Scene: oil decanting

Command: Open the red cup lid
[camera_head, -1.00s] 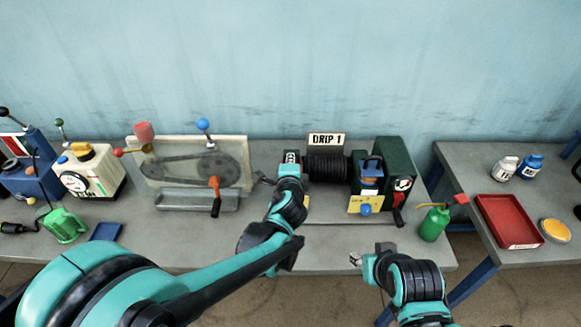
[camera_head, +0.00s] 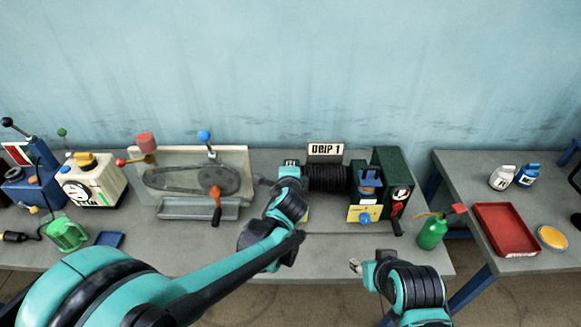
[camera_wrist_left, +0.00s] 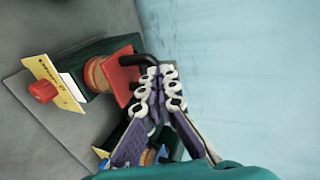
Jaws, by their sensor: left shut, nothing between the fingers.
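The red cup lid (camera_wrist_left: 122,76) shows in the left wrist view as a red plate with a black handle (camera_wrist_left: 140,60), beside a brown cup (camera_wrist_left: 97,75). I cannot tell whether the lid is fully seated or raised. My left gripper (camera_wrist_left: 158,82) is shut and empty, its fingertips close to the handle; contact is unclear. My right gripper (camera_head: 355,266) hangs low by the table's front edge, too small to read.
A belt-drive panel (camera_head: 165,185) with levers stands left. A green oil can (camera_head: 431,233) stands right. The front strip of the bench is mostly clear.

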